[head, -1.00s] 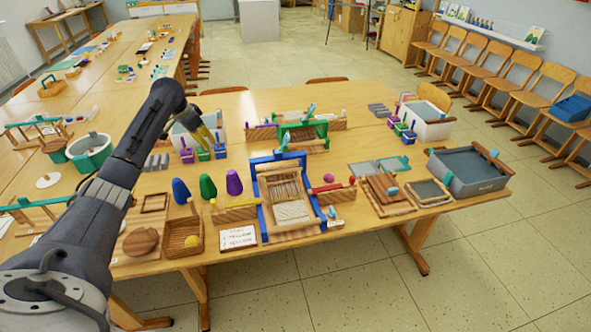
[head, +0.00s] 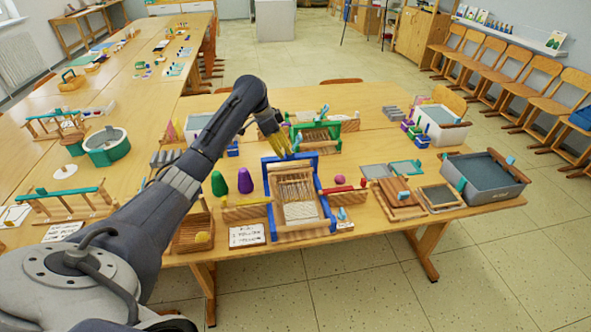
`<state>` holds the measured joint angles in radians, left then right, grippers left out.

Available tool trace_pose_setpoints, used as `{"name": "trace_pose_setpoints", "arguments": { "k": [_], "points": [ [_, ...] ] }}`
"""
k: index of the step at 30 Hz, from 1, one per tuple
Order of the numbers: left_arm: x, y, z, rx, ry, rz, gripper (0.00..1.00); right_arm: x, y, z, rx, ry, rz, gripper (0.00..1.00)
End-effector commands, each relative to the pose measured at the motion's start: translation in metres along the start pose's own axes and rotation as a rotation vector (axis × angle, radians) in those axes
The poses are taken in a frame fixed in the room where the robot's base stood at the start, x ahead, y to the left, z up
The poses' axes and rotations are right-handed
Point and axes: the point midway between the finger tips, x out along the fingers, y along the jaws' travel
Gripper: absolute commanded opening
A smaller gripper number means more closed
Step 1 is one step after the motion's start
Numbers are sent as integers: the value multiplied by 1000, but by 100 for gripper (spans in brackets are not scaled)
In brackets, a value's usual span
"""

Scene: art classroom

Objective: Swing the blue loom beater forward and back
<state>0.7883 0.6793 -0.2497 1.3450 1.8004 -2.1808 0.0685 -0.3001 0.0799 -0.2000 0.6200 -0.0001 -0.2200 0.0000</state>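The blue loom (head: 267,205) stands near the front edge of the table, with a blue upright frame, a wooden lower part and pale threads with a woven patch. Its blue top bar (head: 291,158) runs across the far end; I cannot tell for sure which blue part is the beater. My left gripper (head: 279,145), with yellow fingers, is just behind and above the left part of that bar in the picture. A gap or contact with the bar cannot be made out, nor can the finger spacing. My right gripper is out of view.
A green loom (head: 335,133) stands close behind. Purple (head: 245,181) and green (head: 219,184) cones stand left of the blue loom. A written card (head: 247,235) and a basket (head: 192,236) lie front left. Wooden frames and a grey bin (head: 485,188) are at right.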

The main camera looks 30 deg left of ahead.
Motion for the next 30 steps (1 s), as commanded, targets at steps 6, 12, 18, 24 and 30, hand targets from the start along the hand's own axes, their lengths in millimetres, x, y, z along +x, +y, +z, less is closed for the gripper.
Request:
{"name": "trace_pose_setpoints", "arguments": {
  "k": [6, 12, 18, 24, 30],
  "points": [
    [42, 1, 0, -2, 2, 4, 23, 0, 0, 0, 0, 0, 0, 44],
    [73, 1, 0, -2, 2, 3, 23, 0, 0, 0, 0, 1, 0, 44],
    [94, 0, 0, -2, 0, 1, 23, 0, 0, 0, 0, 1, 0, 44],
    [105, 0, 0, -1, 0, 0, 23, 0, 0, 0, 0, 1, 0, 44],
    [107, 0, 1, -1, -1, 0, 23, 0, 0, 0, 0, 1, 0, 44]
  ]
}}
